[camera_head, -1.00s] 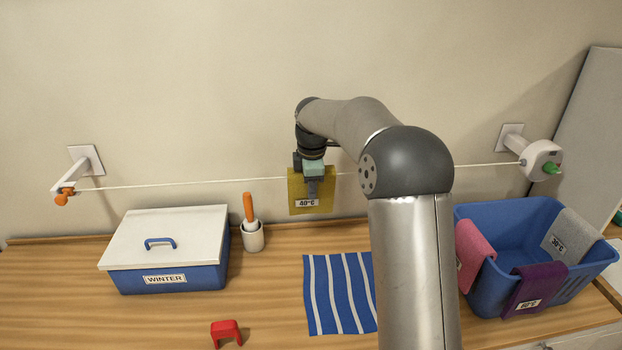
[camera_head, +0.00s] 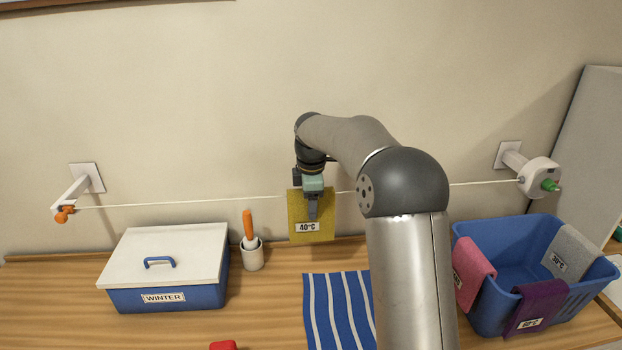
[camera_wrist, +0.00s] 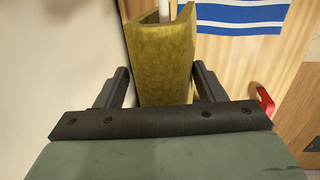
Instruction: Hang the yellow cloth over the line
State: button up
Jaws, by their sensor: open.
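The yellow cloth (camera_head: 298,218) with a "40°C" label hangs at the white line (camera_head: 180,203), near the middle of its span. In the wrist view the cloth (camera_wrist: 165,72) is folded into two flaps, with a short piece of the white line (camera_wrist: 163,10) between them. My gripper (camera_head: 312,210) is in front of the cloth in the head view and covers part of it. In the wrist view my gripper (camera_wrist: 161,75) is open, with one finger on each side of the cloth and gaps showing.
The line runs from a left wall bracket (camera_head: 75,192) to a reel (camera_head: 538,177) at right. Below stand a "WINTER" box (camera_head: 165,250), a cup with an orange-handled tool (camera_head: 252,255) and a striped cloth (camera_head: 337,310). A blue basket (camera_head: 490,310) with several cloths stands right.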

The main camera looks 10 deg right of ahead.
notch_tip(320, 180, up, 16)
jog(key=s+b, duration=0.1)
jog(key=s, duration=0.1)
jog(key=s+f+m+b, duration=0.1)
jog(key=s+f+m, duration=0.4)
jog(key=s, duration=0.7)
jog(key=s+f+m+b, duration=0.1)
jog(key=s+f+m, duration=0.5)
jog(key=s+f, duration=0.4)
jog(key=s+f+m+b, duration=0.1)
jog(key=s+f+m, duration=0.5)
jog(key=s, duration=1)
notch_tip(320, 180, down, 2)
jog(key=shift+f+g, duration=0.25)
jog(key=shift+g, duration=0.05)
